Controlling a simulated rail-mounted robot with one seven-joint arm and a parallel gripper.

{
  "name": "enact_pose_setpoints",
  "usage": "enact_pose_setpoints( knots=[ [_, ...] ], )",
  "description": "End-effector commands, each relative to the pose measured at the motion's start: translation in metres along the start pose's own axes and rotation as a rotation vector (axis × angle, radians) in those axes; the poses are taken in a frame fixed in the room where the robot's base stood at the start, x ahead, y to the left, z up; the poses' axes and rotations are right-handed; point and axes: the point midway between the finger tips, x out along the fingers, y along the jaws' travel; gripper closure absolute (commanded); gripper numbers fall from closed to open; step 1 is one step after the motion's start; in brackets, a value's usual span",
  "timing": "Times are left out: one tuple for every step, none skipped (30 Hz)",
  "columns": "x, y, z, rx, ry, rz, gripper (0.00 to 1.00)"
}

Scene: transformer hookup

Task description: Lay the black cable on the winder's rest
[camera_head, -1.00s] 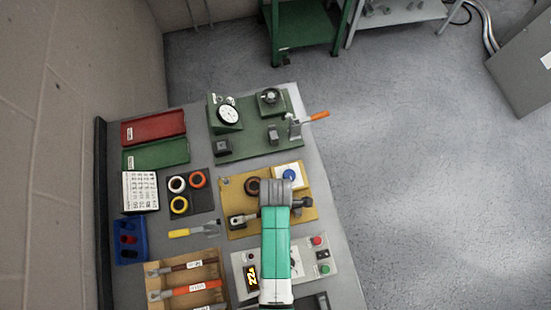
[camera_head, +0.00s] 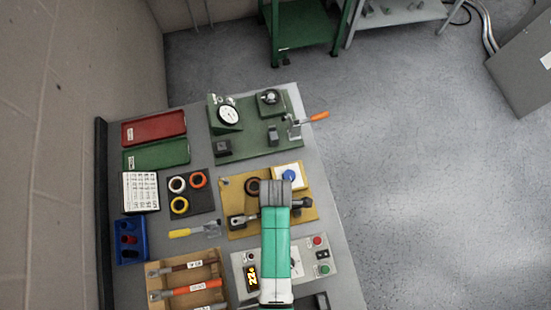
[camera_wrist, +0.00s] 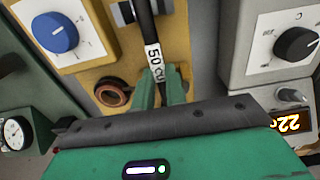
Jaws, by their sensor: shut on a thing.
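The black cable (camera_wrist: 148,30) carries a white label reading "50 Cu" in the wrist view. My gripper (camera_wrist: 160,92) has its green fingers shut on the cable just below that label. In the head view my wrist hides the fingers and the middle of the cable, over the yellow winder board (camera_head: 238,190). A dark piece ending in a lug (camera_head: 237,221) shows left of my wrist, and a black piece (camera_head: 303,203) shows right of it. The winder has a brown ring (camera_wrist: 112,95) and a blue knob (camera_wrist: 55,33). I cannot tell whether the cable touches the rest.
A grey control box (camera_wrist: 270,60) with a black dial and lit display stands close on the right in the wrist view. A green gauge station (camera_head: 250,143), a tape-roll mat (camera_head: 203,203) and a wooden tool tray (camera_head: 213,268) surround the winder. Open floor lies right of the bench.

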Motion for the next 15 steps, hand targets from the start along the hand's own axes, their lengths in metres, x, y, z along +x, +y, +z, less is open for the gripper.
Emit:
enact_pose_setpoints(
  knots=[
    [-0.0001, 0.0001, 0.0000, 0.000, 0.000, 0.000, 1.00],
    [0.0000, 0.0001, 0.0000, 0.000, 0.000, 0.000, 1.00],
    [0.0001, 0.0001, 0.0000, 0.000, 0.000, 0.000, 1.00],
    [0.0002, 0.0001, 0.0000, 0.000, 0.000, 0.000, 1.00],
    [0.0004, 0.0000, 0.0001, 0.000, 0.000, 0.000, 1.00],
    [0.0008, 0.0001, 0.0000, 0.000, 0.000, 0.000, 1.00],
    [0.0011, 0.0000, 0.0000, 0.000, 0.000, 0.000, 1.00],
    [0.0014, 0.0001, 0.0000, 0.000, 0.000, 0.000, 1.00],
    [0.0019, 0.0001, 0.0000, 0.000, 0.000, 0.000, 1.00],
    [0.0022, 0.0001, 0.0000, 0.000, 0.000, 0.000, 1.00],
    [0.0026, 0.0001, 0.0000, 0.000, 0.000, 0.000, 1.00],
    [0.0031, 0.0001, 0.0000, 0.000, 0.000, 0.000, 1.00],
    [0.0034, 0.0000, 0.0000, 0.000, 0.000, 0.000, 1.00],
    [0.0038, 0.0001, 0.0000, 0.000, 0.000, 0.000, 1.00],
    [0.0043, 0.0000, 0.0000, 0.000, 0.000, 0.000, 1.00]
  ],
)
